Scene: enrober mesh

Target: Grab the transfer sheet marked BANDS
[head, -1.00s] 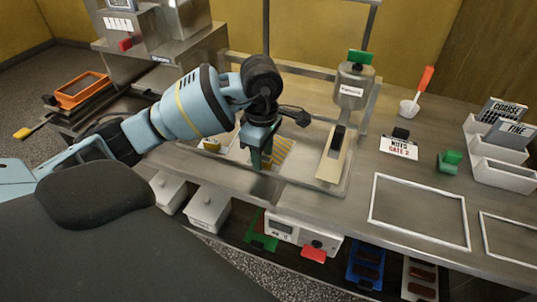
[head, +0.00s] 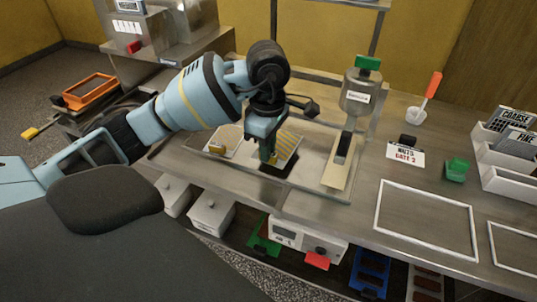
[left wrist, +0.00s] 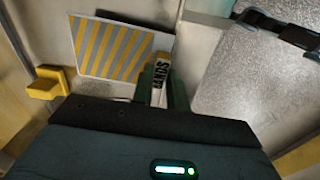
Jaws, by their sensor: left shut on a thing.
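The transfer sheet marked BANDS, with yellow and grey diagonal stripes, shows in the head view (head: 288,145) and in the left wrist view (left wrist: 115,48). Its white tab reading BANDS (left wrist: 159,78) stands between the green fingers of my left gripper (left wrist: 161,88). My left gripper (head: 268,157) is shut on this tab in the head view. A dark patch lies below the sheet, and the sheet looks raised off the tray. The arm hides part of the sheet. My right gripper is not in view.
A pale board with a dark handle (head: 336,175) and a steel canister with a green top (head: 361,92) stand to the right. White frames (head: 428,250) mark bare counter further right. An orange tray (head: 90,92) is at far left.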

